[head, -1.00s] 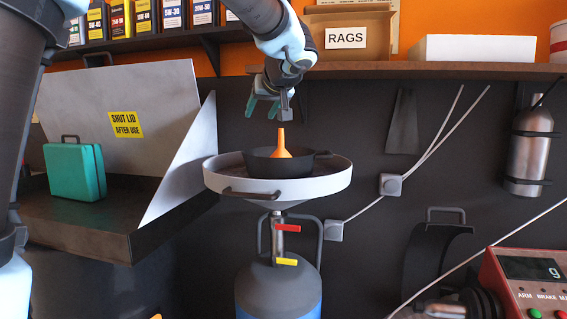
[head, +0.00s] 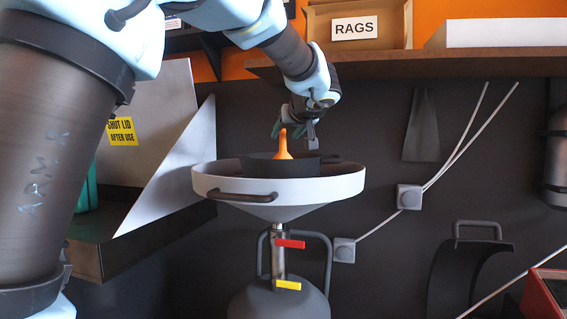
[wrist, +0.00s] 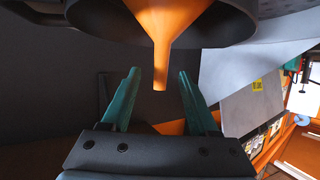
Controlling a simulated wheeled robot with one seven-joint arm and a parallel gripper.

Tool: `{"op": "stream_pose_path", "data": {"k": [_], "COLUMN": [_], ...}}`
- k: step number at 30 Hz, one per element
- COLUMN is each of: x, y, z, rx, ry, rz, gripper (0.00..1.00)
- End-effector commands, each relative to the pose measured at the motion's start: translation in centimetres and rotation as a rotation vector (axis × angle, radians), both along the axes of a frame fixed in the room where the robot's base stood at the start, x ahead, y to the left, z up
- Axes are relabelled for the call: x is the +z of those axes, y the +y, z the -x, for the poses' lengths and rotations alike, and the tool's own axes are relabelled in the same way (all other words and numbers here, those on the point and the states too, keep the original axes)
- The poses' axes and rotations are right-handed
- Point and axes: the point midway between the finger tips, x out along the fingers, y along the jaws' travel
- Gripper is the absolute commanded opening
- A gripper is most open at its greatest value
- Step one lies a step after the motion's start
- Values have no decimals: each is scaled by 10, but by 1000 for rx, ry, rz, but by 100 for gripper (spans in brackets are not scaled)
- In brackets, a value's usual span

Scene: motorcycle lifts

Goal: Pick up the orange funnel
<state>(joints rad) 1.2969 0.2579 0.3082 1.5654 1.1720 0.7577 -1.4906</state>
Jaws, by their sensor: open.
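The orange funnel (head: 283,150) stands upside down, spout up, in a black pan (head: 255,166). The pan sits in a wide white round basin (head: 330,185) on a post. My gripper (head: 293,131) is at spout height, just behind or around the spout in the head view. In the wrist view the funnel (wrist: 166,28) comes in from the top, and its narrow spout shows between the two teal fingertips (wrist: 158,76). The fingers are open, with gaps on both sides of the spout. The funnel's lower rim is hidden by the pan wall.
A shelf (head: 400,70) with a rags box (head: 355,30) hangs above and behind my gripper. A metal lid panel (head: 180,150) stands to the left of the basin. Red (head: 290,244) and yellow (head: 287,285) valve handles stick out below it.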

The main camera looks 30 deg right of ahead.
Motion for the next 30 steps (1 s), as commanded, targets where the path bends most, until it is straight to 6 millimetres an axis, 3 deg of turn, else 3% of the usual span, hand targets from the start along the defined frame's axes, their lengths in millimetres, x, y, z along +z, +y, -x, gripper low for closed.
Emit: {"op": "stream_pose_path", "data": {"k": [18, 26, 30], "x": [-24, -27, -27], "y": [-11, -11, -12], "z": [-61, -63, -63], "rx": [1, -1, -1], "ry": [1, 0, 0], "rz": [-1, 0, 0], "gripper": [60, 60, 46]}}
